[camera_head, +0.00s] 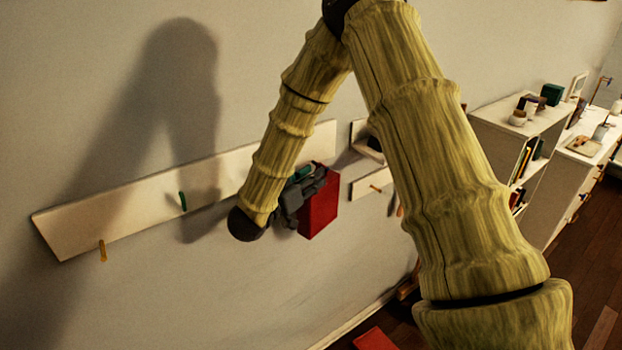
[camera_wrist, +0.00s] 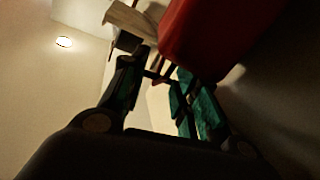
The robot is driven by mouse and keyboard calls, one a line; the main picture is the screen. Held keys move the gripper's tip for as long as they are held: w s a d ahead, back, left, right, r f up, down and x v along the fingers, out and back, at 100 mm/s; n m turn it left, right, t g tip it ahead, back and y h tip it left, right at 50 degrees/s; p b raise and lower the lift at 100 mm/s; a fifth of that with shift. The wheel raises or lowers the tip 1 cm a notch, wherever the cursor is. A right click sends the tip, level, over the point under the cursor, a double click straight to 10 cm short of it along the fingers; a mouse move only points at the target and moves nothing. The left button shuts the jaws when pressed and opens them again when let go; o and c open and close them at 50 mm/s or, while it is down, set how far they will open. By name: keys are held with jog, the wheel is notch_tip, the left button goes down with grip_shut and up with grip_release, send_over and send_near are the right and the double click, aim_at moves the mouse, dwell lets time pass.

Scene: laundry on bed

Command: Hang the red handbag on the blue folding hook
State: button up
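The red handbag (camera_head: 319,204) is a boxy red shape right beside my gripper (camera_head: 299,196), in front of the right end of the long pale wall board. In the wrist view the handbag (camera_wrist: 215,35) fills the top right, just beyond the fingers. My gripper (camera_wrist: 160,80) shows dark fingers with green parts and a gap between them. A dark thin piece crosses that gap, but I cannot tell whether it is a strap held there. I cannot make out a blue folding hook; my arm and gripper cover part of the board.
The long wall board (camera_head: 130,210) carries a green hook (camera_head: 183,201) and a tan hook (camera_head: 102,251). Shorter boards with another tan hook (camera_head: 376,188) are to the right. White shelving (camera_head: 512,135) with books stands farther right. A red item (camera_head: 374,340) lies low on the floor.

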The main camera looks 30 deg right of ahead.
jog(key=shift+a, duration=0.15)
jog(key=v, duration=1.2)
jog(key=s+a+f+n+t+y+b, duration=0.15)
jog(key=f+y, duration=0.25)
jog(key=f, duration=0.7)
jog(key=s+f+n+y+b, duration=0.2)
jog(key=s+f+n+y, duration=0.1)
jog(key=f, duration=0.8)
jog(key=s+f+n+t+y+b, duration=0.1)
jog(key=s+f+n+y, duration=0.2)
jog(key=f, duration=0.7)
jog(key=s+a+f+n+g+y+b, duration=0.1)
jog(key=s+f+g+y, duration=0.1)
jog(key=s+f, duration=0.4)
jog(key=s+a+f+n+g+y+b, duration=0.1)
jog(key=s+f, duration=0.5)
jog(key=s, duration=0.6)
jog(key=s+a+f+n+g+y+b, duration=0.1)
jog(key=s+f+g+y, duration=0.3)
jog(key=s, duration=0.5)
jog(key=shift+s+a+f+n+g+b, duration=0.2)
jog(key=shift+s+f+n+g+b, duration=0.3)
jog(key=shift+f+g, duration=0.4)
jog(key=shift+d+m, duration=0.1)
jog(key=shift+m, duration=0.15)
